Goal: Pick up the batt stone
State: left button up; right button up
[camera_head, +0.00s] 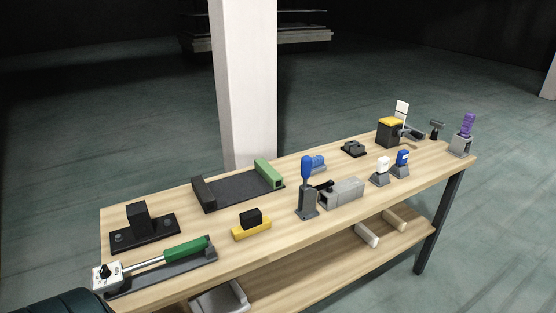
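Nothing on the wooden workbench (285,222) is marked as the batt stone, so I cannot tell for sure which item it is. One block-like candidate is a black block on a yellow base (252,229) near the front edge, left of the middle. Another is a black upright block on a dark plate (139,218) at the left end. A dark box with a yellow top (389,132) stands toward the back right. Neither of my grippers shows in the head view.
A green-handled tool (186,249) lies at the front left. A dark tray with a green end block (268,172) sits behind. A blue-topped upright tool (307,185) and grey block (343,193) stand mid-bench. A white pillar (246,80) rises behind the bench. A lower shelf (335,263) runs below.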

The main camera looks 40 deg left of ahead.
aim_at(318, 166)
jog(key=i+l+u, duration=0.3)
jog(key=l+u, duration=0.25)
jog(key=l, duration=0.2)
jog(key=i+l+u, duration=0.3)
jog(key=l, duration=0.15)
jog(key=l+u, duration=0.25)
jog(key=l, duration=0.2)
